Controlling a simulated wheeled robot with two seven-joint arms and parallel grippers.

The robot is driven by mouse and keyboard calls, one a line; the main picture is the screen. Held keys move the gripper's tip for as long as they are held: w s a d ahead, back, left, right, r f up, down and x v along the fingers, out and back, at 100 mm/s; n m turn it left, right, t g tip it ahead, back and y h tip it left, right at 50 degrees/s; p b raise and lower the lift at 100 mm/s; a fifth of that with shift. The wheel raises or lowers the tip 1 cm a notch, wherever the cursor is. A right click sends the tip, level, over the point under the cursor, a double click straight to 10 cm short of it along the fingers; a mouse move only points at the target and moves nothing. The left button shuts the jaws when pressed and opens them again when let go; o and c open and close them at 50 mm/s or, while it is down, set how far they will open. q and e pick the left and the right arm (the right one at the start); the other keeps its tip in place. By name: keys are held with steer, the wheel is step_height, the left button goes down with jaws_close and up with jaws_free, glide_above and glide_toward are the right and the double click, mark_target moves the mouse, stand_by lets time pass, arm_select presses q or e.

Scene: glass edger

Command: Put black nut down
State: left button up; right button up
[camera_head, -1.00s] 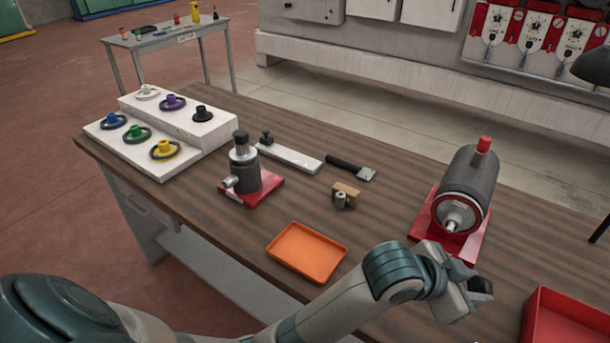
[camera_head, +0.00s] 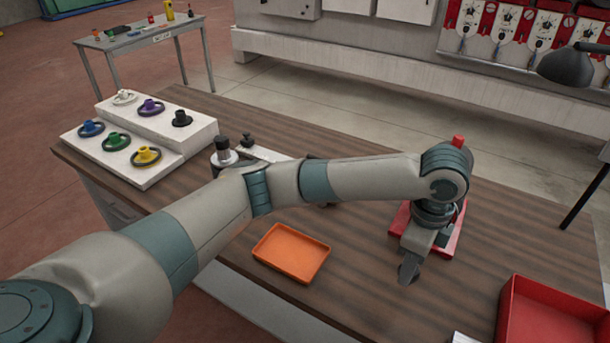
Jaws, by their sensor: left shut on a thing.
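My left gripper (camera_head: 408,272) points down over the brown workbench (camera_head: 350,285), in front of the red base (camera_head: 452,240) of the grinder. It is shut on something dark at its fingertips. The shape of that thing, the black nut by the task, cannot be made out clearly. I cannot tell whether it touches the bench. A black flanged knob (camera_head: 182,119) stands on the white stepped stand (camera_head: 195,137) at the left. My right gripper is not in view.
An orange tray (camera_head: 291,253) lies left of the gripper, and a red bin (camera_head: 550,315) stands at the lower right. My left arm hides most of the grinder and the middle bench tools. Bare bench lies around the gripper. A dark lamp (camera_head: 566,67) hangs at upper right.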

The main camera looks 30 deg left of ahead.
arm_select(q)
steer(key=shift+a+r, duration=0.25)
steer(key=shift+a, duration=0.15)
steer(key=shift+a+f, duration=0.15)
steer(key=shift+a, duration=0.15)
steer(key=s+a+f+p, duration=0.1)
steer(key=a+f, duration=0.1)
steer(key=a, duration=0.1)
steer(key=s+a+f+p, duration=0.1)
steer(key=a+f+p, duration=0.1)
steer(key=a, duration=0.2)
steer(key=s+a+f+p, duration=0.1)
steer(key=a+f+p, duration=0.1)
steer(key=a, duration=0.1)
steer(key=shift+a+f, duration=0.2)
steer(key=shift+f, duration=0.15)
steer(key=shift+f, duration=0.1)
